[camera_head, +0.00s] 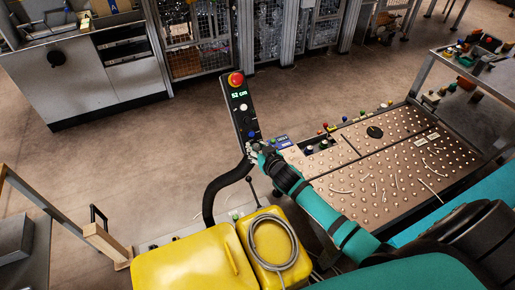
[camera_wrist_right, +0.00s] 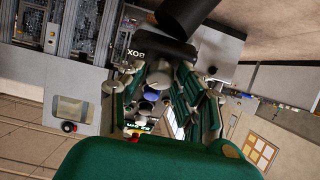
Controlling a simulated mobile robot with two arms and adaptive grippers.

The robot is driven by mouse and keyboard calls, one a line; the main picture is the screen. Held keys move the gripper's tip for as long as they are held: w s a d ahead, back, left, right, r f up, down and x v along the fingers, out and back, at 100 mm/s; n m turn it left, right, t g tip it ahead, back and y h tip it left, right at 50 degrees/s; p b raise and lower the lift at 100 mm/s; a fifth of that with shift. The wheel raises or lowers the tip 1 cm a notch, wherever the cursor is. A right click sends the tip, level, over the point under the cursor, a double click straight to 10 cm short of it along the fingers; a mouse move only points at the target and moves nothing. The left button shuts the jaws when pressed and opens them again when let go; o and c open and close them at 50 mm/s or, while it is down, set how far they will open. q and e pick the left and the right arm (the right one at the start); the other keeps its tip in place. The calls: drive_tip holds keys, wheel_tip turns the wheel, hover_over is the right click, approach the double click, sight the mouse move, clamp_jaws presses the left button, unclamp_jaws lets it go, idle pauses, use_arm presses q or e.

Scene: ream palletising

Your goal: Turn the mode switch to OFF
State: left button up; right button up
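The black control panel (camera_head: 242,108) stands upright on a curved black arm, with a red emergency button (camera_head: 236,79), a green "52 cm" display, a white button and a blue button (camera_head: 252,134). My right gripper (camera_head: 256,148) is at the panel's lower end and covers the area below the blue button. In the right wrist view, a grey round knob (camera_wrist_right: 159,77), seemingly the mode switch, lies between the spread fingers of my right gripper (camera_wrist_right: 161,70). The fingers look apart from it. "BOX" is printed beside it; its pointer direction and OFF label cannot be made out. My left gripper is out of view.
Yellow covers (camera_head: 185,262) with a coiled grey cable lie below the panel. A studded ball-transfer table (camera_head: 385,165) with small buttons along its edge is at the right. A grey cabinet (camera_head: 85,85) stands at the upper left. Open floor lies left of the panel.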

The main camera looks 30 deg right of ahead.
clamp_jaws()
drive_tip(key=n+p, duration=0.1)
drive_tip(key=n, duration=0.1)
drive_tip(key=n+y+p, duration=0.1)
drive_tip(key=n+p, duration=0.1)
drive_tip(key=shift+d+r+n, duration=0.1)
drive_tip(key=shift+r+n, duration=0.1)
drive_tip(key=shift+n, duration=0.2)
drive_tip(key=n+y+p, duration=0.1)
drive_tip(key=n, duration=0.2)
drive_tip(key=shift+g+y+p, duration=0.3)
drive_tip(key=shift+f+n+p, duration=0.1)
drive_tip(key=shift+n+p, duration=0.3)
drive_tip(key=shift+n, duration=0.7)
drive_tip(key=shift+y, duration=0.3)
drive_tip(key=o, duration=0.5)
unclamp_jaws()
